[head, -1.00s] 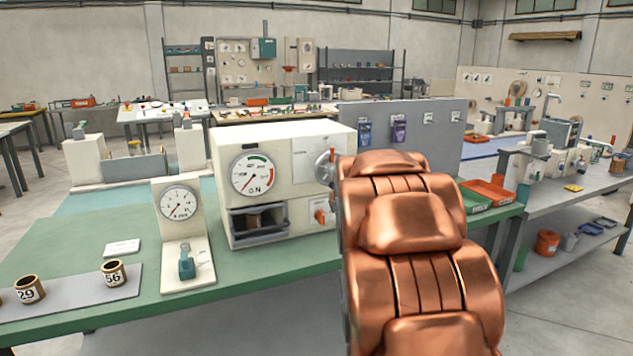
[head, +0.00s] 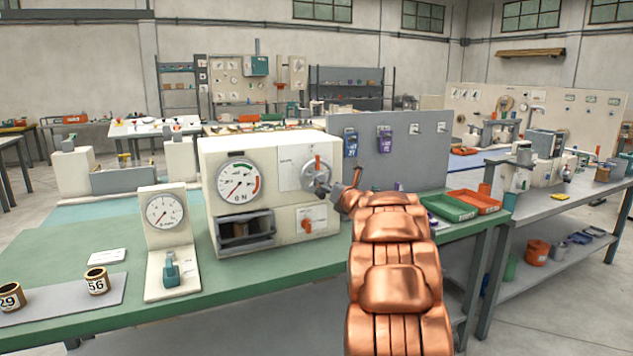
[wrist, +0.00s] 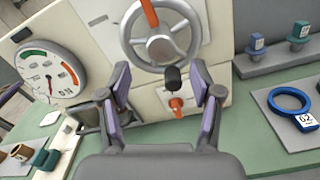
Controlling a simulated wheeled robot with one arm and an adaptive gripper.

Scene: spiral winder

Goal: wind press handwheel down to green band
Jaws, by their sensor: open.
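The cream press (head: 265,220) stands on the green bench. Its round gauge (head: 239,182) has a green band at the top and a red band at the right; the needle points to the lower left, outside the green. The grey handwheel (head: 317,172) is on the press front at the right and also shows in the wrist view (wrist: 160,45), with an orange mark at its top and a dark knob (wrist: 172,79) at its bottom. My gripper (wrist: 162,78) is open, its purple-padded fingers on either side of the knob. Contact cannot be told. The arm partly hides it in the head view.
An orange lever (head: 307,226) sits below the handwheel. A smaller gauge stand (head: 165,212) is left of the press. A green tray (head: 449,207) and an orange tray (head: 474,201) lie to the right. Numbered cups stand at the left on a grey strip.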

